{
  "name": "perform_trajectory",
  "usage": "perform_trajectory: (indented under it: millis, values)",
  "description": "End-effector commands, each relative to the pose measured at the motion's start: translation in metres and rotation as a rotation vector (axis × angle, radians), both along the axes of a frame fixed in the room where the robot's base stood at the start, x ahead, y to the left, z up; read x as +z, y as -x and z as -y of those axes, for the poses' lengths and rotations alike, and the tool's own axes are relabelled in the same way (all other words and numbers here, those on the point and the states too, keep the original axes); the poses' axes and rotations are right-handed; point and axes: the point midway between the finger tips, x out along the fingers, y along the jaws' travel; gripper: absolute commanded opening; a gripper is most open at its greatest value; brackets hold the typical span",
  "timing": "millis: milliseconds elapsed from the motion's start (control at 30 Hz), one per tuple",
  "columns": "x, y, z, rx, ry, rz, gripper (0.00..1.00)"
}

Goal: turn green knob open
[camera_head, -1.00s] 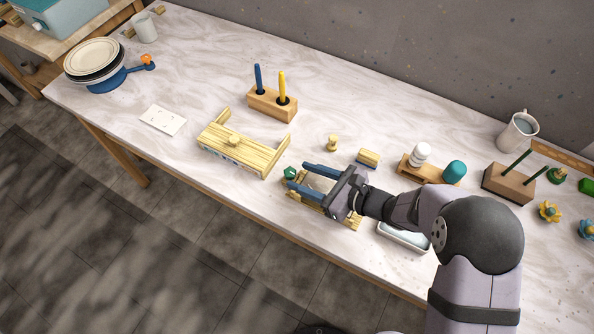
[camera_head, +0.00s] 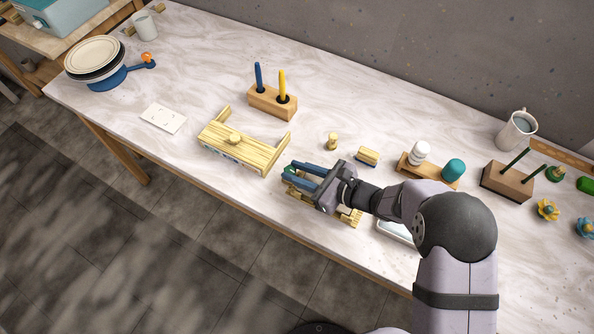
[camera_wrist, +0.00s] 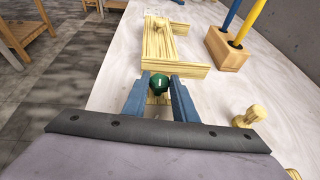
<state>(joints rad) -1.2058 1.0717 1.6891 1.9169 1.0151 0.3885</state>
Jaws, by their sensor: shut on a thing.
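The green knob (camera_wrist: 159,82) shows between the tips of my gripper (camera_wrist: 160,86) in the wrist view, with a short white mark on its face. My gripper's two blue fingers are shut on it from both sides. In the head view only a sliver of the green knob (camera_head: 289,169) shows at the tips of my gripper (camera_head: 290,171). The wooden base (camera_head: 355,216) under the knob is mostly hidden by the fingers and the gripper body.
A wooden drawer piece (camera_head: 236,146) with a round handle stands just left of the knob. A wooden block (camera_head: 270,105) with blue and yellow sticks stands behind. A small wooden peg (camera_head: 332,141) and a wooden-backed block (camera_head: 367,157) stand behind the arm. A white tray (camera_head: 392,230) lies beside the arm.

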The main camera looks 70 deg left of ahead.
Motion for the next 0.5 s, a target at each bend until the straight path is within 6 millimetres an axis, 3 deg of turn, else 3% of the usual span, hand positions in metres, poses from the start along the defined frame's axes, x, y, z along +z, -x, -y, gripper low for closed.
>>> perform_trajectory:
  millis: [500]
  values:
    - [0.0009, -0.0017, -0.0019, 0.123, -0.002, 0.0, 0.03]
